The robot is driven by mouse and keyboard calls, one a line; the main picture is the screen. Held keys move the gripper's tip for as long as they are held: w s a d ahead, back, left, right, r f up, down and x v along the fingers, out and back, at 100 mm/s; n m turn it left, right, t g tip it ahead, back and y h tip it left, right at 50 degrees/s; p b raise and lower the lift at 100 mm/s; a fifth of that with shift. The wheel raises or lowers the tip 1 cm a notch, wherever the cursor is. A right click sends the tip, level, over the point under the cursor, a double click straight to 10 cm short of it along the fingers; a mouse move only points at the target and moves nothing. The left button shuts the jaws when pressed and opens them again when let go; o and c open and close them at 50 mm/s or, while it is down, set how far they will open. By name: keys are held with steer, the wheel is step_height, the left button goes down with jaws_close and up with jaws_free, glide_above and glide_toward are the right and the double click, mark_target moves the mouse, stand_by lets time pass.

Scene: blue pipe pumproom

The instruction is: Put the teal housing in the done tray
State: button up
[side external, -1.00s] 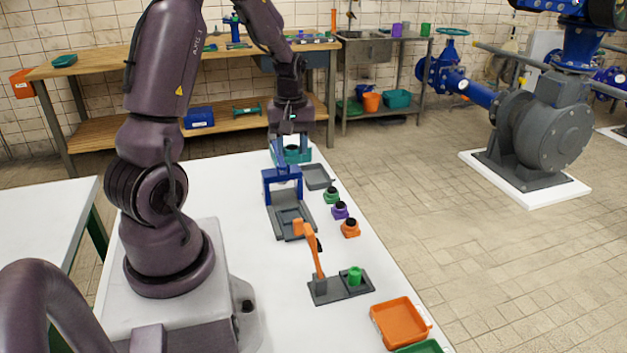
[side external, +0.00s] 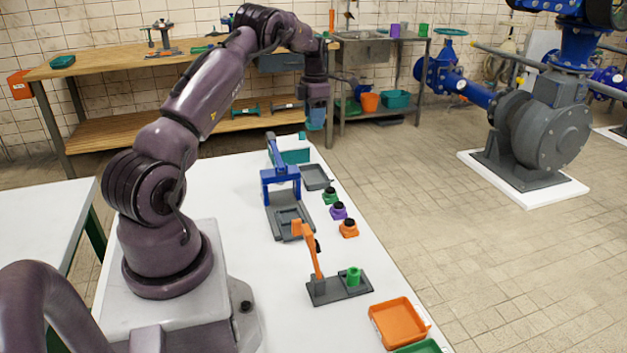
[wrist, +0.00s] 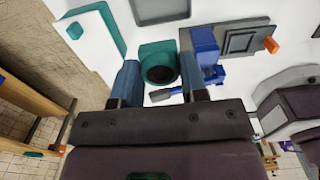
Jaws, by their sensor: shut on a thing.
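My gripper (side external: 316,118) is raised above the far end of the white table in the side view. In the wrist view its two blue fingers (wrist: 160,78) are shut on the teal housing (wrist: 158,62), a blocky teal part with a dark round opening. In the side view the housing cannot be told apart from the fingers. No label for the done tray is readable. Trays in view are an orange tray (side external: 400,321) and a green tray (side external: 420,347) at the near end, and a shallow grey tray (side external: 316,177), also in the wrist view (wrist: 160,12).
A teal-and-white box (side external: 293,152) stands at the far end. A blue press (side external: 281,180) stands on a grey base beside small green, purple and orange parts (side external: 348,228). Nearer is an orange-levered fixture (side external: 318,270) with a green cylinder (side external: 354,276).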

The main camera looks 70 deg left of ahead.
mark_target(314, 179)
step_height(314, 179, down, 16)
steer(key=shift+r, duration=0.1)
stand_by(0.5)
steer(key=o, duration=1.1)
steer(key=shift+f, duration=0.25)
steer(key=shift+c, duration=0.2)
